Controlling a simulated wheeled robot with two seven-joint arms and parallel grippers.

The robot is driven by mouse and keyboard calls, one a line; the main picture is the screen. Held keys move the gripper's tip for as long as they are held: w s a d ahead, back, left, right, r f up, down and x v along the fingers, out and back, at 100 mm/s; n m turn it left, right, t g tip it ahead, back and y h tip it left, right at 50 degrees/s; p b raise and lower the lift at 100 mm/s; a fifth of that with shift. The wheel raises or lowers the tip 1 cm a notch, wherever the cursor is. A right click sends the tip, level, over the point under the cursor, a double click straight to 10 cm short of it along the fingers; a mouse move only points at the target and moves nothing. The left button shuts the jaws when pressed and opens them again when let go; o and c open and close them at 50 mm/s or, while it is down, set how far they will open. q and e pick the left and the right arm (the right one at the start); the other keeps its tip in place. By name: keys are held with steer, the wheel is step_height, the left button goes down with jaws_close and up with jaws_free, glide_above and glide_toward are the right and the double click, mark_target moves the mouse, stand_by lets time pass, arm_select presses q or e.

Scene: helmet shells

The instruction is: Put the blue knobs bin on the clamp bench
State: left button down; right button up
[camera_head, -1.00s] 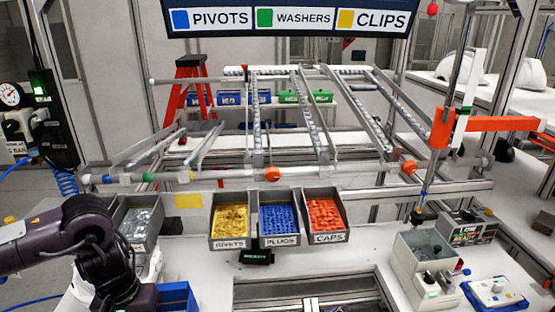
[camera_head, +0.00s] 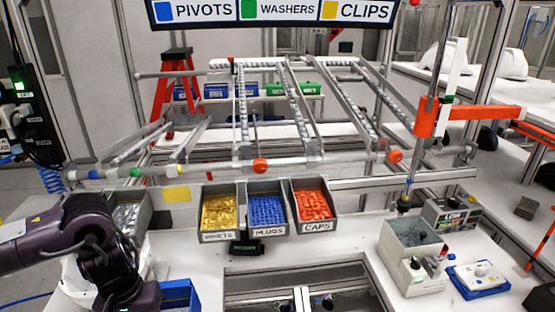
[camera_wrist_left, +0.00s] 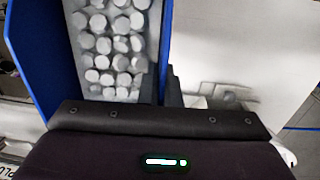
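A blue bin (camera_head: 180,296) shows at the bottom left of the head view, partly hidden by my left arm and cut by the frame edge. In the left wrist view the blue bin (camera_wrist_left: 35,55) is full of round pale grey knobs (camera_wrist_left: 113,45). My left gripper (camera_wrist_left: 165,85) is at the bin's right wall, with a dark finger beside that wall. The other finger is not clear, so I cannot tell whether it is shut on the wall. My right gripper is not in view. I cannot tell which surface is the clamp bench.
Grey bins of yellow rivets (camera_head: 219,213), blue plugs (camera_head: 267,211) and orange caps (camera_head: 314,206) line the back of the white table (camera_head: 345,245). A grey box fixture (camera_head: 410,255) and a blue tray (camera_head: 478,278) stand at right. A flow rack (camera_head: 280,165) is behind.

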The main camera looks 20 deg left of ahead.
arm_select(q)
steer(key=shift+w+d+r+y, duration=0.1)
steer(key=shift+d+r+y, duration=0.1)
steer(key=shift+y, duration=0.1)
steer(key=shift+a+r, duration=0.1)
steer(key=shift+a, duration=0.15)
stand_by(0.4)
